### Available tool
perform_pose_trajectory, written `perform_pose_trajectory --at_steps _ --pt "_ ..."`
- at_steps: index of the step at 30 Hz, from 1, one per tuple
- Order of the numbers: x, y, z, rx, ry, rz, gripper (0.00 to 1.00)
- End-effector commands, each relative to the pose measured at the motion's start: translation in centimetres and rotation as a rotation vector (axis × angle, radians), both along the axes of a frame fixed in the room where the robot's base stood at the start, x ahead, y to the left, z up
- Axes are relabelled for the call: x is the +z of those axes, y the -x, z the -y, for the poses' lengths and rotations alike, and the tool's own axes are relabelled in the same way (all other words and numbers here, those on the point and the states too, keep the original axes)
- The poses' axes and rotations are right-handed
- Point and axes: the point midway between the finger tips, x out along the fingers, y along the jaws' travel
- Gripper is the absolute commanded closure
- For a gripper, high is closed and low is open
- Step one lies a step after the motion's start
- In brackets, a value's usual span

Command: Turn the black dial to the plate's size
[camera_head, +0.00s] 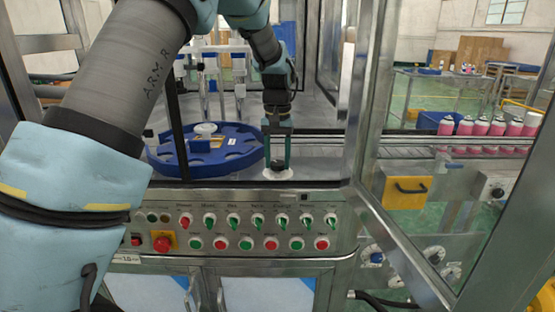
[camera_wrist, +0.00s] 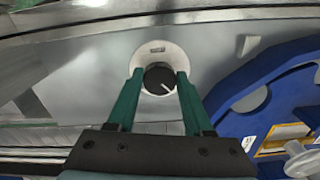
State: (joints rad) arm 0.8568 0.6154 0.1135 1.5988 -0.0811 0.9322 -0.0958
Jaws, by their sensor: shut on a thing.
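The black dial (camera_wrist: 158,76) sits on a round white base (camera_wrist: 160,52) on the grey metal deck. A white pointer line on its top points to the lower right in the wrist view. A small marking shows on the base above the dial, too small to read. My gripper (camera_wrist: 161,79) is shut on the dial, one green finger on each side. In the head view my gripper (camera_head: 278,164) reaches straight down to the dial at the deck's front edge. A blue star-shaped plate (camera_head: 176,168) lies left of it, with small labels I cannot read.
A panel of switches and buttons (camera_head: 245,228) lies below the deck edge. An open glass door frame (camera_head: 372,95) stands to the right. A conveyor (camera_head: 330,147) runs behind, with several pink cans (camera_head: 481,130) at right. A white tag (camera_head: 127,258) hangs at lower left.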

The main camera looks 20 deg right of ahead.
Motion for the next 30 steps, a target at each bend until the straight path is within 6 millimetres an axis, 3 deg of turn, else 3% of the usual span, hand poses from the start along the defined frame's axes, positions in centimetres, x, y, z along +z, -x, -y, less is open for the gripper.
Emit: perform_pose_trajectory --at_steps 3,4,11,22,30 --pt "0.1 -0.1 0.1 0.001 0.003 0.002 1.0" --pt "0.1 -0.1 0.1 0.001 0.003 0.002 0.47" --pt "0.0 0.0 0.0 0.0 0.001 0.0 0.21" --pt "0.6 0.0 0.0 0.0 0.002 0.001 0.19" --pt "5.3 -0.1 0.1 0.0 0.006 0.005 0.19"
